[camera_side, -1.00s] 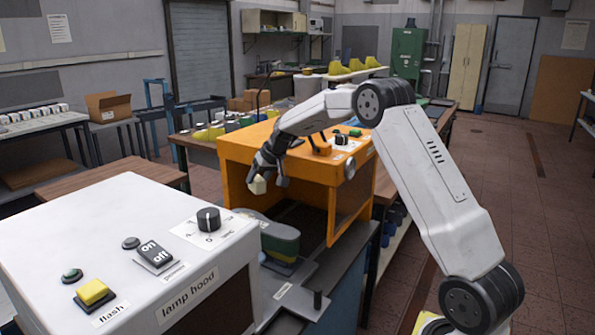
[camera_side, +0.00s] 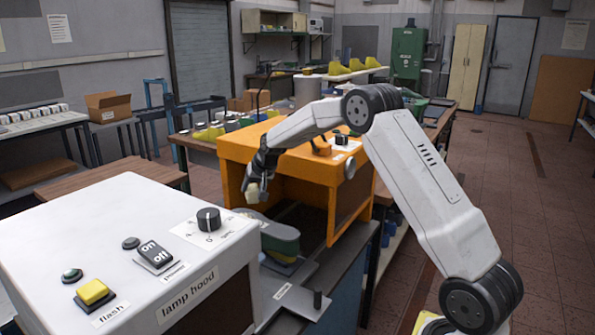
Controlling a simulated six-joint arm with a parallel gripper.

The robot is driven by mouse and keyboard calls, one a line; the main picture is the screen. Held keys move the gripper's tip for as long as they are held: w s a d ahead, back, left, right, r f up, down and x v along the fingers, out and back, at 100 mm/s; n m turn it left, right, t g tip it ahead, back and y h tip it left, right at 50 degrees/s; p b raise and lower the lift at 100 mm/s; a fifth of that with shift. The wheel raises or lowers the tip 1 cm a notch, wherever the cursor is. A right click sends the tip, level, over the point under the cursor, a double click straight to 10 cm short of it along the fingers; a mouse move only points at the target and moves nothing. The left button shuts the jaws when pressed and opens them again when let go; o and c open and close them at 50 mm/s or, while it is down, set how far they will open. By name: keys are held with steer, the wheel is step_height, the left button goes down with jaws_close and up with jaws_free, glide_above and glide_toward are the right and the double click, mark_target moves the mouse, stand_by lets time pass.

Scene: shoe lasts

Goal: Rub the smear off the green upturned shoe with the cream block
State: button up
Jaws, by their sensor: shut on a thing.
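The green upturned shoe (camera_side: 281,238) sits between the white lamp hood and the orange box, its near part partly hidden by the lamp hood. A blue and yellow part shows beneath it. My gripper (camera_side: 256,181) is shut on the cream block (camera_side: 252,192) and points down. The block is to the upper left of the shoe in the picture, in front of the orange box's left edge. I cannot tell how far it is from the shoe. The smear cannot be made out.
The white lamp hood (camera_side: 120,225) with knob and buttons fills the lower left. The orange box (camera_side: 235,160) stands open behind the shoe. Benches with yellow shoe lasts stand behind.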

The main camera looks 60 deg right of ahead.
mark_target(258, 202)
steer(key=shift+f, duration=3.6)
steer(key=shift+w, duration=0.25)
steer(key=shift+w+f, duration=0.2)
steer(key=shift+w, duration=3.65)
steer(key=shift+s, duration=4.05)
steer(key=shift+s+r, duration=0.15)
steer(key=shift+r, duration=3.9)
